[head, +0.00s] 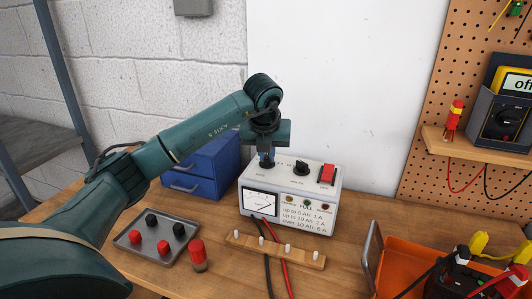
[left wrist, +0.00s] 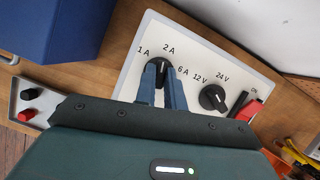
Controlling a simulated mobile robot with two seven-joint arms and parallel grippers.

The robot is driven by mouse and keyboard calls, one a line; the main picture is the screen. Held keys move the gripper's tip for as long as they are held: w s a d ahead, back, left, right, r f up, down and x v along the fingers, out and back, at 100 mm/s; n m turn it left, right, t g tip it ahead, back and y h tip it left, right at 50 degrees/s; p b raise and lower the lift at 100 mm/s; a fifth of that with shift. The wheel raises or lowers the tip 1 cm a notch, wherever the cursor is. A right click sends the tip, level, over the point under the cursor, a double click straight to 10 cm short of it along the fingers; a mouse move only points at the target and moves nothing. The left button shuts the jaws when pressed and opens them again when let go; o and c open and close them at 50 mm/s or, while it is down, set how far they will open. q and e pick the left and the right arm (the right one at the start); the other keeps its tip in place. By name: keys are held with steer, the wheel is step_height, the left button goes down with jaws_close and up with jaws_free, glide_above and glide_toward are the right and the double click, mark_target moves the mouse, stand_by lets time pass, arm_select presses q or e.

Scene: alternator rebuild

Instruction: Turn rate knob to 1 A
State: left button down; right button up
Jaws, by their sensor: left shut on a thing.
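The white charger box (head: 325,208) stands on the bench with a meter and indicator lights on its front. Its top panel shows in the left wrist view (left wrist: 140,72). My left gripper (head: 266,160) reaches down onto the left part of that top panel. Its blue fingers (left wrist: 162,80) are shut on the black rate knob (left wrist: 161,62), one on each side. The labels 1 A, 2 A and 6 A lie around this knob. Its pointer seems to face near 2 A, but the fingers partly cover it. My right gripper is not in view.
A second black knob (left wrist: 213,98), marked 12 V and 24 V, and a red switch (head: 327,174) sit right of the held knob. A blue drawer box (head: 205,165) is behind left. A grey tray (head: 125,238), a wooden rack (head: 275,250) and an orange crate (head: 395,270) are nearby.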

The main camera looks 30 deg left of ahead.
arm_select(q)
steer(key=n+y, duration=0.1)
steer(key=n, duration=0.2)
steer(key=n+g+y, duration=0.1)
steer(key=n, duration=0.2)
steer(key=shift+w+d+g, duration=0.15)
steer(key=shift+g, duration=0.15)
steer(key=n, duration=0.2)
steer(key=shift+n+g, duration=0.3)
steer(key=shift+g, duration=0.1)
steer(key=shift+w+n, duration=0.1)
steer(key=shift+n, duration=0.2)
steer(key=c, duration=1.5)
jaws_free()
